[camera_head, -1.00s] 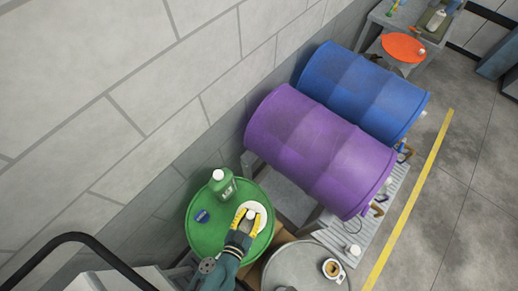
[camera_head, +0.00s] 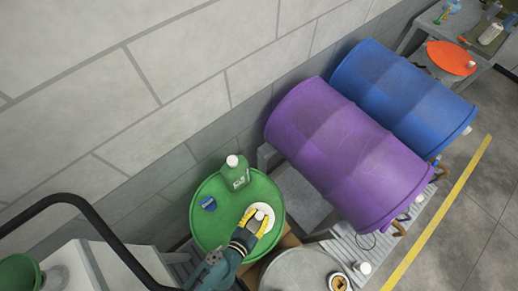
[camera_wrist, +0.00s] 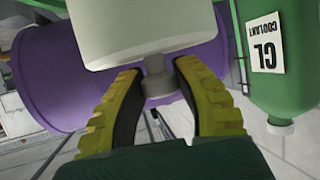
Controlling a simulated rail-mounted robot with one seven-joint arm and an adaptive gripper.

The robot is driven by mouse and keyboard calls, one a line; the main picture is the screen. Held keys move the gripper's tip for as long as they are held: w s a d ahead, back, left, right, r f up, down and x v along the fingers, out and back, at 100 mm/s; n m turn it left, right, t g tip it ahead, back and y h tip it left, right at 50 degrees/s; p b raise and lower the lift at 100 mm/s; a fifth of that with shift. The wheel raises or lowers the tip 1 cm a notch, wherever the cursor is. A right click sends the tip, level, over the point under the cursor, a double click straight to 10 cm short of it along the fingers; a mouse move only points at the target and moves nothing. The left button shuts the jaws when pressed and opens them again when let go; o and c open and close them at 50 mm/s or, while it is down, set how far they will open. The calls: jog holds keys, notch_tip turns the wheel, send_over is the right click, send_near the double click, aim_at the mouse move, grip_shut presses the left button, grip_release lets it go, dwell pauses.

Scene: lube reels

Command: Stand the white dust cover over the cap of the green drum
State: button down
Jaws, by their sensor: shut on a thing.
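The green drum (camera_head: 215,232) stands upright at the lower middle of the head view. The white dust cover (camera_head: 276,214) is a round white piece over the right part of the drum's top. In the wrist view the dust cover (camera_wrist: 150,20) shows a pale body with a short grey knob. My gripper (camera_head: 257,219) has yellow and black fingers. In the wrist view my gripper (camera_wrist: 158,85) is shut on that knob. The drum's cap is not visible. I cannot tell whether the cover touches the drum top.
A green coolant bottle (camera_head: 236,176) stands at the back of the drum top, close to the cover. A blue item (camera_head: 209,203) lies at its left. A grey drum (camera_head: 295,272) is in front right. A purple drum (camera_head: 340,150) and a blue drum (camera_head: 405,95) lie on racks to the right.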

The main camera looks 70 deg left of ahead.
jog(key=shift+f, duration=0.35)
jog(key=c, duration=0.8)
grip_release()
jog(key=shift+c, duration=0.2)
